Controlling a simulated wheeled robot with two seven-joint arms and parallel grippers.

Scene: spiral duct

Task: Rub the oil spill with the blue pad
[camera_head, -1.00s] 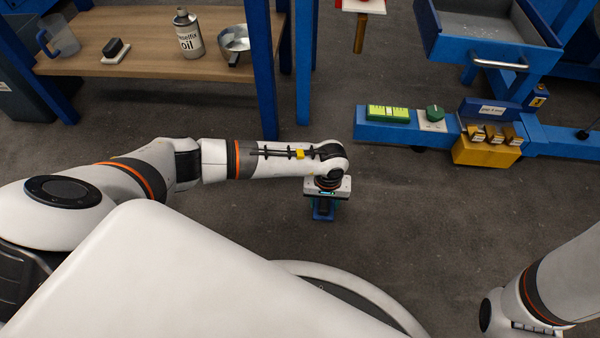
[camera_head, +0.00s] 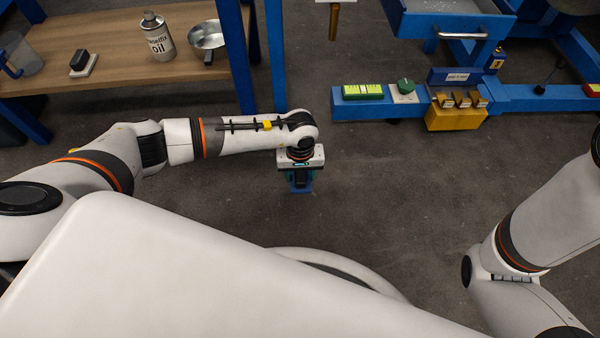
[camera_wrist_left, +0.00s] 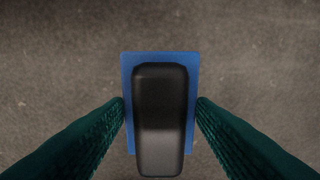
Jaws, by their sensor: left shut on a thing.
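The blue pad (camera_wrist_left: 128,70) shows in the left wrist view as a blue rectangle with a black rounded handle (camera_wrist_left: 160,115) on top. My left gripper (camera_wrist_left: 160,110) is shut on the pad, with a green finger at each side. In the head view my left gripper (camera_head: 300,178) points down over the grey floor, and a little blue of the pad (camera_head: 301,189) shows beneath it. I cannot tell how far the pad is above the floor. No oil spill is visible in either view. My right gripper is out of view; only part of that arm shows at the right.
A wooden shelf (camera_head: 110,55) at the upper left holds an oil can (camera_head: 158,38), a metal pan (camera_head: 207,36), a black block (camera_head: 80,60) and a clear jug (camera_head: 18,55). The middle floor is clear.

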